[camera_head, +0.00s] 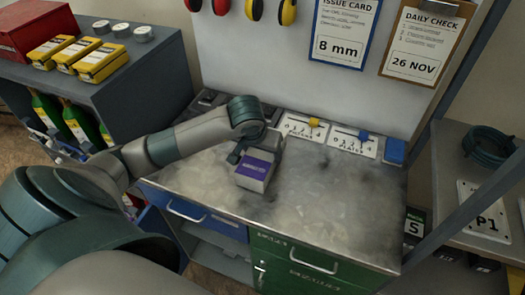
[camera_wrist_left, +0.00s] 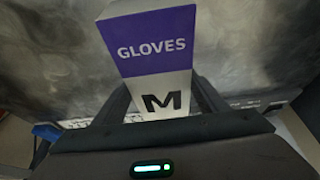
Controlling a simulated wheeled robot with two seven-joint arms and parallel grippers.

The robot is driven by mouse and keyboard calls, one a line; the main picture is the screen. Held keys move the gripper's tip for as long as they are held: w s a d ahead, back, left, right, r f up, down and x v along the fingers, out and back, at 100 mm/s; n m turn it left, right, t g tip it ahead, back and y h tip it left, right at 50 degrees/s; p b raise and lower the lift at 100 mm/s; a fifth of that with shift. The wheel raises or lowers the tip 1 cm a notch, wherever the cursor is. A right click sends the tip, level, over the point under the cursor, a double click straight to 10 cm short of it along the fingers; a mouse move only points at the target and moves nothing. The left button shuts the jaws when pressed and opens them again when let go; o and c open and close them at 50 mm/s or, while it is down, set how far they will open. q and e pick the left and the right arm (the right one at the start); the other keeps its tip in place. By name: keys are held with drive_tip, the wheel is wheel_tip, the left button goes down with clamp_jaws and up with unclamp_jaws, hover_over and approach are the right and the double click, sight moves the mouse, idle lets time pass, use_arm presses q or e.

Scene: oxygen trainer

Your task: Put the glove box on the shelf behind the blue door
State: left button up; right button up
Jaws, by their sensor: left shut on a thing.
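The glove box (camera_head: 254,172) is a small white and purple carton over the grey worktop (camera_head: 325,200). In the left wrist view the box (camera_wrist_left: 150,45) shows the word GLOVES and a large M. My left gripper (camera_head: 257,150) is shut on it, with one finger on each side. I cannot tell whether the box touches the worktop. Below the worktop's left part is a blue front (camera_head: 205,217) with a handle, and under it a grey compartment (camera_head: 215,248) stands open. Another blue piece (camera_head: 151,222) shows at its left, partly hidden by my arm. My right gripper is out of view.
A green front (camera_head: 300,258) with a handle is on the right. Plates with yellow and blue knobs (camera_head: 315,124) line the worktop's back edge. A dark side bench (camera_head: 150,72) with yellow cases stands left; a grey post (camera_head: 440,215) and shelf stand right.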

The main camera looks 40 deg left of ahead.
use_arm(q)
drive_tip(key=shift+f, duration=0.1)
drive_tip(key=o, duration=1.3)
drive_tip(key=shift+o, duration=0.2)
drive_tip(key=shift+r, duration=0.2)
drive_tip(key=shift+s+r, duration=0.1)
drive_tip(key=shift+r, duration=0.2)
drive_tip(key=b+v, duration=0.3)
drive_tip(key=v, duration=0.6)
drive_tip(key=shift+s+r, duration=0.1)
drive_tip(key=shift+r, duration=0.2)
drive_tip(key=shift+s+d+r+b, duration=0.1)
drive_tip(key=shift+s+r+b, duration=0.2)
drive_tip(key=shift+r, duration=0.4)
